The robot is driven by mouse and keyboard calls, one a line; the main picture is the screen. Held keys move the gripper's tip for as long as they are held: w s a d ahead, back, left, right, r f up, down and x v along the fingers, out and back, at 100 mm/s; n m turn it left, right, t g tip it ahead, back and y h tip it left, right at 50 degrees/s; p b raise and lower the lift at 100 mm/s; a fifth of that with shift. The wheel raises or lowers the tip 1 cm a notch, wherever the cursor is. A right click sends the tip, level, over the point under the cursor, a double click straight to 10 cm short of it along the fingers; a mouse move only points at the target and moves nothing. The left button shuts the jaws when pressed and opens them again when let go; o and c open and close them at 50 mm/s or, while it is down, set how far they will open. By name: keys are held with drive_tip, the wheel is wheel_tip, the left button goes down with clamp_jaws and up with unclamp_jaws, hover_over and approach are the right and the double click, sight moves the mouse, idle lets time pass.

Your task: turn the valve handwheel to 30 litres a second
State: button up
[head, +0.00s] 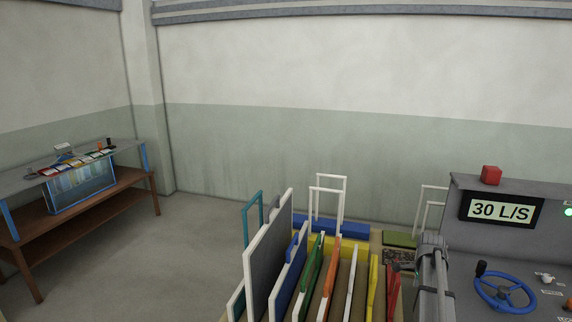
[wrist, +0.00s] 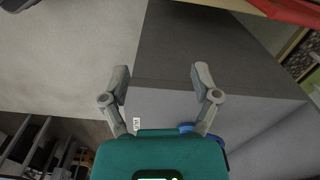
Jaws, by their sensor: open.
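The blue valve handwheel (head: 505,294) is on the grey console (head: 455,205) at the lower right of the head view, with a dark knob on its rim. The console's display (head: 501,210) reads 30 L/S. My gripper (wrist: 161,78) is open in the wrist view, its two grey fingers apart with nothing between them. A bit of blue (wrist: 186,128) shows behind my gripper's teal body; I cannot tell whether it is the wheel. In the head view my gripper cannot be made out clearly, so its distance from the wheel is unclear.
A red block (head: 491,175) sits on top of the console. Coloured panels (head: 310,280) stand upright in a rack left of the console. A brown wooden table (head: 85,215) with a glass tank (head: 82,183) stands at the far left. The floor (head: 190,245) between is clear.

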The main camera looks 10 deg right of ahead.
drive_tip(key=s+a+n, duration=0.3)
drive_tip(key=a+n, duration=0.4)
drive_tip(key=a, duration=0.6)
drive_tip(key=s+a+n, duration=0.3)
drive_tip(key=a+n, duration=0.4)
drive_tip(key=a, duration=0.7)
drive_tip(key=s+a+n, duration=0.4)
drive_tip(key=a+n, duration=0.3)
drive_tip(key=a, duration=0.6)
drive_tip(key=shift+a+n, duration=0.3)
drive_tip(key=shift+a, duration=0.05)
drive_tip(key=shift+c, duration=0.3)
drive_tip(key=shift+c, duration=1.2)
drive_tip(key=shift+d, duration=0.1)
